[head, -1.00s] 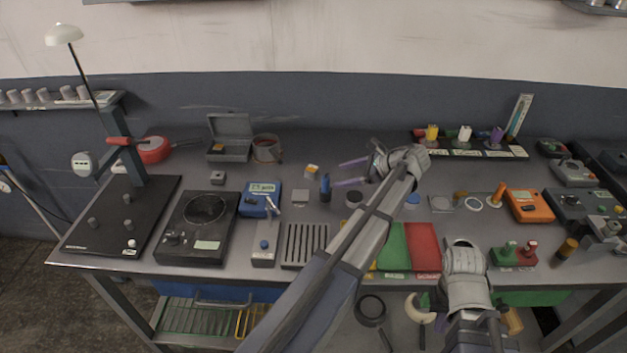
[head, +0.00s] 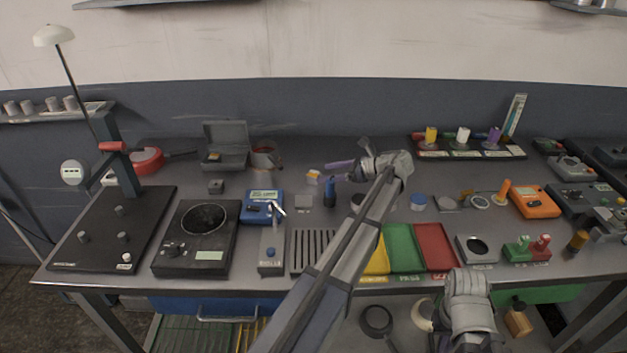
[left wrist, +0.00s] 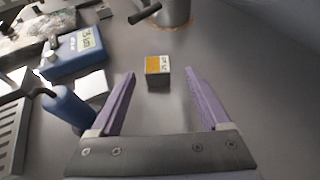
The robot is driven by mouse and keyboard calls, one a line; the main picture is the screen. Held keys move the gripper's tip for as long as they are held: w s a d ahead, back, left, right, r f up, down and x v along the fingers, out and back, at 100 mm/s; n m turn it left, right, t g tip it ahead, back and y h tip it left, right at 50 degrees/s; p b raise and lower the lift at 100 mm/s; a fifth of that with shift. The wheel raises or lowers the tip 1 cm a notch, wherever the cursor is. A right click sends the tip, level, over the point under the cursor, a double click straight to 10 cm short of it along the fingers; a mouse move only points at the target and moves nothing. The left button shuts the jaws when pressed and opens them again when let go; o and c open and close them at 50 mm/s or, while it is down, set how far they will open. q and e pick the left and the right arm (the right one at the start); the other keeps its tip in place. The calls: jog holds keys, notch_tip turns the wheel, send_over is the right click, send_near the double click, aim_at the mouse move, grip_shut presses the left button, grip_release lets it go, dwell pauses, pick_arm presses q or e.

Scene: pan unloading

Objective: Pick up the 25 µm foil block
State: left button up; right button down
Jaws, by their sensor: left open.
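A small block with an orange and white label (head: 313,177), which looks like the foil block, stands on the bench; its print is too small to read. In the left wrist view the block (left wrist: 157,72) is centred just beyond the fingertips. My left gripper (head: 326,172) is open and empty, its purple fingers pointing at the block from the right in the head view. In the left wrist view the fingers (left wrist: 160,84) are spread wider than the block, with a gap on either side. My right arm shows at the lower right, but I cannot see its gripper.
A blue-handled tool (head: 330,192) stands close to the left gripper. Bare bench lies behind the block.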

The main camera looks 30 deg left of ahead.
aim_at(315, 174)
pick_arm(q)
jog(key=b+x, duration=0.2)
jog(key=x, duration=0.3)
jog(key=shift+s, duration=0.15)
grip_shut()
dwell(0.5)
